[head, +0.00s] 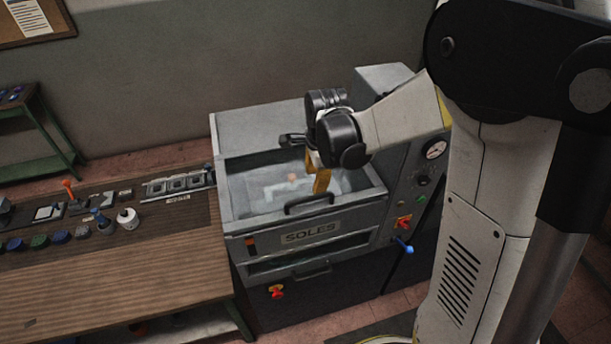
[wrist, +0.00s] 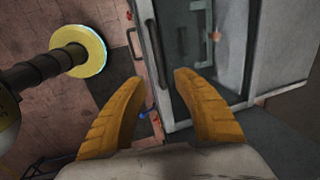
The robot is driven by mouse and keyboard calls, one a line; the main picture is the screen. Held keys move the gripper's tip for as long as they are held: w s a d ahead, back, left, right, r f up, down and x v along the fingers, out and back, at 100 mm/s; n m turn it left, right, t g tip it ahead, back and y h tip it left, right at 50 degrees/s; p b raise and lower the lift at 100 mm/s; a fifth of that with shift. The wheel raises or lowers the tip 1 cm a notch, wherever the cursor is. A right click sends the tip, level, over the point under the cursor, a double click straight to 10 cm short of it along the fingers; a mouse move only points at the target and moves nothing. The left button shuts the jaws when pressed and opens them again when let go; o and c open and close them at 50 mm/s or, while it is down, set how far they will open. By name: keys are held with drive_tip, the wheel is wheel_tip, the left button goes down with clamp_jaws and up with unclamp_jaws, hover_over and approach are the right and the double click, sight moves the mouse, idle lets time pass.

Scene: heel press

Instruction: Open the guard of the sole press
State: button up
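The sole press (head: 252,125) is a grey machine labelled SOLES. Its guard (head: 250,195) is a see-through cover in a grey frame and looks shut. It also shows in the wrist view (wrist: 190,50). The guard's dark bar handle (head: 309,204) is on its front edge. In the wrist view the handle (wrist: 155,50) lies just beyond the fingertips. My gripper (head: 319,180) has yellow fingers and hangs over the guard, just behind the handle. In the wrist view my gripper (wrist: 158,76) is open with nothing between its fingers. I cannot tell whether it touches the guard.
A lower drawer handle (head: 306,272) is under the label. A blue-tipped lever (head: 404,245), red knobs and a gauge (head: 434,149) are on the press's right side. A wooden bench (head: 110,280) with small items adjoins the left. A wall stands behind.

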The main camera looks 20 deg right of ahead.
sight(313, 197)
drive_tip(key=f, duration=0.3)
drive_tip(key=w+f, duration=0.1)
drive_tip(key=f, duration=0.5)
drive_tip(key=shift+w+f, duration=0.35)
drive_tip(key=shift+f, duration=0.05)
clamp_jaws()
